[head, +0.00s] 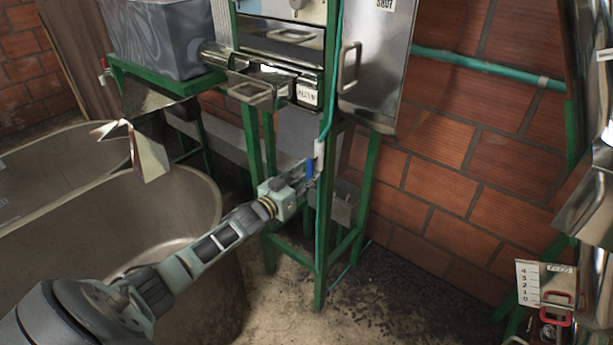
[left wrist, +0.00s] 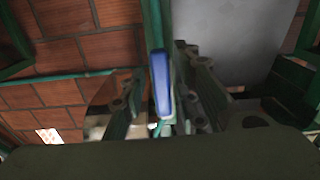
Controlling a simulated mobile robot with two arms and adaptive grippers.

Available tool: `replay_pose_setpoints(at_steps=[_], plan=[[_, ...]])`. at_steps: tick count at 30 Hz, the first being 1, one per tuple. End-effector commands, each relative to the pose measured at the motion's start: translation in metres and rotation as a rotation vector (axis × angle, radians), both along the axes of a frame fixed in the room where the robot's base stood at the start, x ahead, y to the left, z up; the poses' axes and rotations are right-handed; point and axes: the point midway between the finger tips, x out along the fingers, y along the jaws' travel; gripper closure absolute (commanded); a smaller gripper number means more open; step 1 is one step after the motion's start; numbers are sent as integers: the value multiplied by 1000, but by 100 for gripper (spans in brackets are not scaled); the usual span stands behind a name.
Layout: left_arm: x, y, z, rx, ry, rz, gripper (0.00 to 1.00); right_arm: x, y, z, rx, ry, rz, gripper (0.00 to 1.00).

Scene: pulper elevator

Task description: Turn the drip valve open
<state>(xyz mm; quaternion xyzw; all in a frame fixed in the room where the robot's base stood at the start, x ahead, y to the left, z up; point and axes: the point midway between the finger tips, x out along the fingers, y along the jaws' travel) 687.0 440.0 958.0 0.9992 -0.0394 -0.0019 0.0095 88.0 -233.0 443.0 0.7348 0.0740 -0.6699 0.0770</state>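The drip valve's blue handle (head: 310,168) hangs by the front post of the green stand, just under a white fitting (head: 319,149) on the teal pipe. My left gripper (head: 302,174) reaches up to it from the lower left. In the left wrist view the blue handle (left wrist: 161,84) stands upright between the two fingers, nearer the right one. The fingers look apart, with a gap on the handle's left side; contact on the right cannot be told. My right gripper is not in view.
The green stand (head: 320,240) carries a metal machine above. A small grey box (head: 345,203) sits just behind the valve. A large tub (head: 190,200) lies left, under my arm. A brick wall (head: 440,150) closes the back. A numbered panel (head: 530,284) stands lower right.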

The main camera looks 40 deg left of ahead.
Motion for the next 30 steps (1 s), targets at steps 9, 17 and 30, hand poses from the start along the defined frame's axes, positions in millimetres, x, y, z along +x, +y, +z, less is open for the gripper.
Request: replay_pose_setpoints(at_steps=[9, 17, 30], plan=[[0, 1, 2, 3, -3, 0, 66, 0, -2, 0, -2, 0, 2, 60], [-18, 2, 0, 4, 0, 0, 66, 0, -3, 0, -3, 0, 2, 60], [-90, 7, 0, 2, 1, 0, 66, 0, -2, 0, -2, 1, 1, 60]])
